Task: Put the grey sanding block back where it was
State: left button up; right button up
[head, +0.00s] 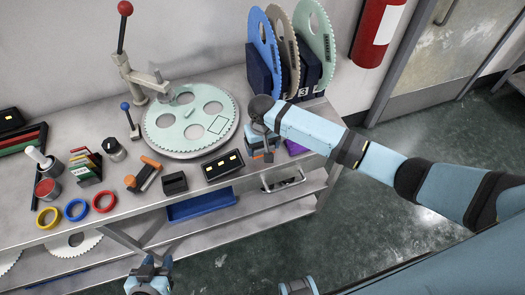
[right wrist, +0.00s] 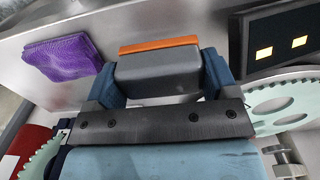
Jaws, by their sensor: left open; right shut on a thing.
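The grey sanding block (right wrist: 158,76) has an orange layer along its far edge. It sits between the two blue fingers of my right gripper (right wrist: 161,70), which is shut on it. In the head view my right gripper (head: 262,148) is at the right part of the bench, just right of the black box with yellow lights. The block is mostly hidden there by my wrist and fingers. I cannot tell whether the block touches the bench top. My left gripper (head: 148,276) is open and empty, low in front of the bench.
A purple cloth (right wrist: 62,60) lies left of the block in the wrist view. The black box (head: 222,166) stands close by. The round lap plate (head: 152,124) is behind it. Toothed discs (head: 316,32) stand upright at the back right. Rings, pots and blocks (head: 174,183) fill the left side.

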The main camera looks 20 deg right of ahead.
jog(key=shift+f, duration=1.75)
jog(key=shift+f, duration=0.1)
jog(key=o, duration=0.8)
notch_tip(320, 180, up, 12)
jog(key=shift+r, duration=0.1)
jog(key=s+a+f+n+t+y, duration=0.1)
jog(key=s+a+f+t+y, duration=0.4)
jog(key=s+f, duration=0.65)
jog(key=s+d+n+t+h, duration=0.1)
jog(key=s+d+t, duration=0.5)
jog(key=s, duration=0.7)
jog(key=shift+d+n+h, duration=0.3)
jog(key=shift+d+n, duration=0.1)
jog(key=shift+d, duration=0.5)
jog(key=shift+s, duration=0.1)
